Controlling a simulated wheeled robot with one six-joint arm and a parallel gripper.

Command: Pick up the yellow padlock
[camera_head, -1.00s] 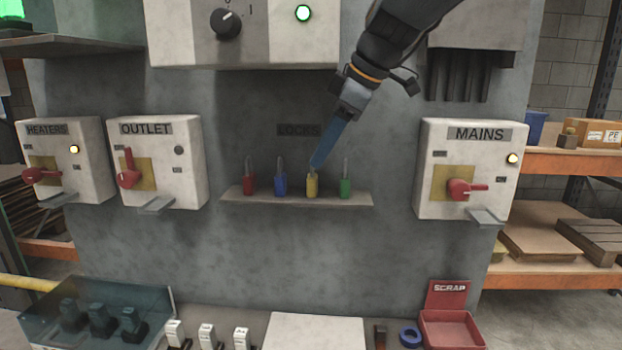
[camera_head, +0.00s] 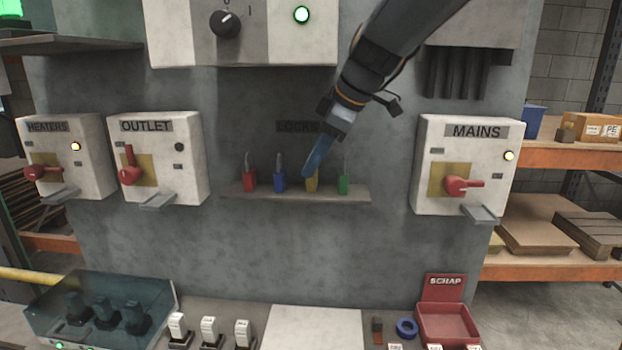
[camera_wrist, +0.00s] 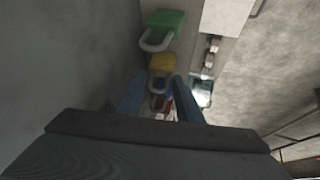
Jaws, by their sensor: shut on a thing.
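The yellow padlock (camera_head: 313,184) stands on the small shelf (camera_head: 240,192) under the LOCKS label, between the blue padlock (camera_head: 280,182) and the green padlock (camera_head: 343,184). My gripper (camera_head: 308,173) reaches down from the upper right and is shut on the yellow padlock, partly hiding it. In the wrist view the yellow padlock (camera_wrist: 162,64) shows at the fingertips, with the green padlock (camera_wrist: 166,21) beyond it. I see no clear gap between the padlock and the shelf.
The red padlock (camera_head: 249,182) stands at the shelf's left. The OUTLET box (camera_head: 185,185) is left of the shelf and the MAINS box (camera_head: 430,190) is right. A red SCRAP bin (camera_head: 447,322) sits below right. The panel face below the shelf is clear.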

